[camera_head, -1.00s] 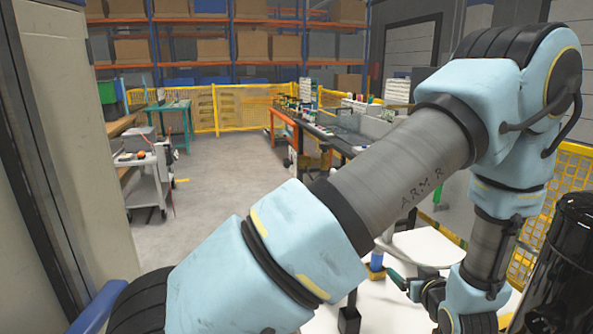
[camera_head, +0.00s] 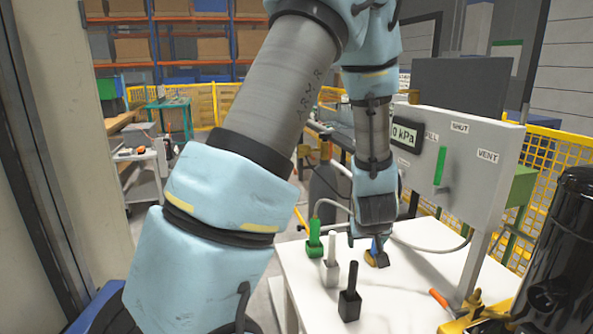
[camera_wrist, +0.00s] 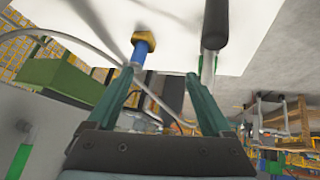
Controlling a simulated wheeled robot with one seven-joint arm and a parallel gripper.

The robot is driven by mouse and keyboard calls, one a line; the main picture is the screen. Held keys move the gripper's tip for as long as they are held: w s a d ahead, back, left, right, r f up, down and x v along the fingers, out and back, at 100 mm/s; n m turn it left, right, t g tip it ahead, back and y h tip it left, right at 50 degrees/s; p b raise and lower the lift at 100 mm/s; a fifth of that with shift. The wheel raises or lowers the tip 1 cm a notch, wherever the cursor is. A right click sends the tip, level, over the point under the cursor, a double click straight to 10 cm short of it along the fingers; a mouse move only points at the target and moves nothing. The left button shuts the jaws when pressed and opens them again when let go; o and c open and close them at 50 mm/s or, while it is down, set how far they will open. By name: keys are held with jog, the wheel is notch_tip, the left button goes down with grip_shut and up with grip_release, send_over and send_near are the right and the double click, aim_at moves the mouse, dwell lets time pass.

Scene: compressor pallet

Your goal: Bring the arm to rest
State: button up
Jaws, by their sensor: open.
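My gripper (camera_head: 368,240) hangs downward above the white tabletop (camera_head: 432,262), at the end of my pale blue arm. In the wrist view its two teal fingers stand wide apart with nothing held between them (camera_wrist: 160,75). A blue post with a yellow base (camera_head: 378,256) stands just beside or behind the fingers in the head view. In the wrist view the blue post (camera_wrist: 140,52) shows beyond the fingertips, nearer the left finger. The fingertips are partly hidden in the head view, and I cannot tell whether they touch anything.
Green (camera_head: 314,242), white (camera_head: 330,262) and black (camera_head: 350,298) upright pieces stand on the tabletop. A grey panel (camera_head: 465,165) with a kPa display and green handle rises at right. A black cylinder (camera_head: 565,265) stands at front right.

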jog(key=s+a+g+b, duration=0.1)
jog(key=s+a+g, duration=0.1)
jog(key=a, duration=0.6)
jog(key=s+a+r+g+y+b, duration=0.1)
jog(key=s+a+g+b, duration=0.1)
jog(key=s+a, duration=0.3)
jog(key=s+a+m+g+b, duration=0.1)
jog(key=s+a, duration=0.3)
jog(key=a, duration=0.7)
jog(key=shift+s+r+g+y, duration=0.25)
jog(key=shift+r+g+y, duration=0.15)
jog(key=shift+g, duration=0.1)
